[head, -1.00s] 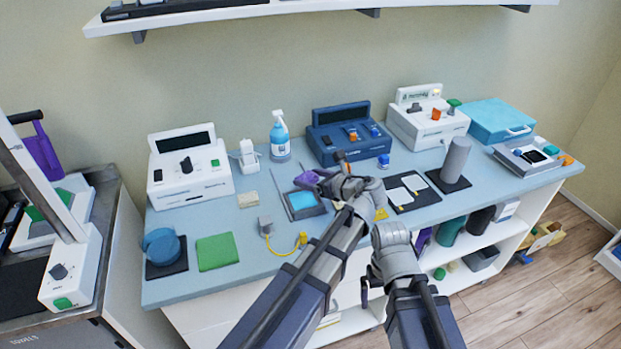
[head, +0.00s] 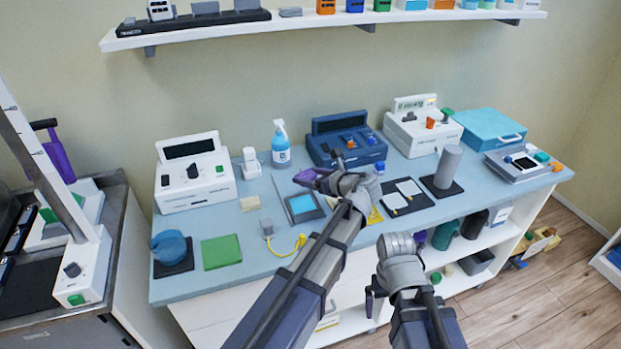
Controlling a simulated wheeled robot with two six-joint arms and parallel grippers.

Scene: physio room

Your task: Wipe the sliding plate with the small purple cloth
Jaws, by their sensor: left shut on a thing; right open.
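My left gripper (head: 318,180) is shut on a small purple piece (head: 305,177), which looks like the cloth and is partly hidden by the jaws. It hangs over the bench's middle. Just below it in the picture lies a dark-framed plate with a light blue face (head: 302,205), which may be the sliding plate. A gap shows between cloth and plate; I cannot tell their height difference. My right gripper (head: 374,298) is open and empty, low in front of the bench's front edge.
The blue bench top (head: 220,278) carries a spray bottle (head: 281,145), a green cloth (head: 221,251), a yellow cable (head: 290,248), a dark blue console (head: 345,140) and a grey cylinder (head: 448,167). A white shelf (head: 300,32) hangs above. Bare bench shows at the front left.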

